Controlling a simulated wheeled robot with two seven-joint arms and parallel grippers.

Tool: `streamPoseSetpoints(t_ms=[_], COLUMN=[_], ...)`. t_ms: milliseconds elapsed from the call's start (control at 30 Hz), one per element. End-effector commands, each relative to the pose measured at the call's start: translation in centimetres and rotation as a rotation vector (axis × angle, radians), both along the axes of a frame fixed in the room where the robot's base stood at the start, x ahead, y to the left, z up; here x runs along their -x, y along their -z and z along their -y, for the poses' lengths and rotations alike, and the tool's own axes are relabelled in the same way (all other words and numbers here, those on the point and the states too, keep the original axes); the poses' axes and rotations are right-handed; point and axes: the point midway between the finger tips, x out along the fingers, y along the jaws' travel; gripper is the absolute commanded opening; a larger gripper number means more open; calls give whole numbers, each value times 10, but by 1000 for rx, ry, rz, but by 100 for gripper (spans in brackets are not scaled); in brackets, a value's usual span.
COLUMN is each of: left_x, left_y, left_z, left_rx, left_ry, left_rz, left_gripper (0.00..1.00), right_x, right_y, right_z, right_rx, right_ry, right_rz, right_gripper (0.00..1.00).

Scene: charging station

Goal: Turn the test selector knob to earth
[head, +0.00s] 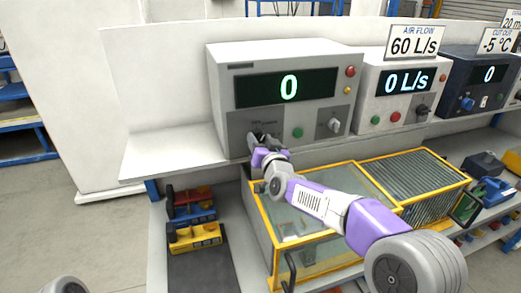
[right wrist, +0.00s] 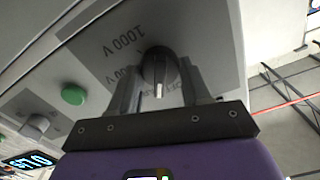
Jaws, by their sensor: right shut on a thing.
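The test selector knob (right wrist: 157,68) is a dark round knob with a pale pointer mark, low on the left of the tester's grey front. The tester (head: 222,88) is a pale box whose display reads 0. My right gripper (right wrist: 156,84) is shut on the knob, one finger on each side. In the wrist view the pale mark points down toward the gripper's palm. A "1000 V" label shows beside the knob; other lettering is partly hidden by the fingers. In the head view my right gripper (head: 264,148) covers most of the knob. My left gripper is not in view.
A green button (head: 297,132) and a grey knob (head: 334,125) sit right of the selector. The air flow unit (head: 371,92) stands beside the tester on the white shelf (head: 165,158). A yellow-framed glass case (head: 262,212) lies below my right arm.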

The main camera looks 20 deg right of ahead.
Motion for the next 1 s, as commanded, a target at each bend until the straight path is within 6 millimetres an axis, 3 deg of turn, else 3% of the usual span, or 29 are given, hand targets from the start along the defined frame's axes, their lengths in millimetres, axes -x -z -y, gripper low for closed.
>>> streamPoseSetpoints(t_ms=[100, 433, 1000], left_x=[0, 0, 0], left_y=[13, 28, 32], left_z=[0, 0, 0], left_rx=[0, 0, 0], left_ry=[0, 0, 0], left_rz=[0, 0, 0], left_gripper=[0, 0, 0], right_x=[0, 0, 0], right_y=[3, 1, -1], right_z=[0, 1, 0], right_rx=[-96, -291, -362], right_ry=[0, 0, 0], right_rz=[-1, -9, -12], right_gripper=[17, 17, 17])
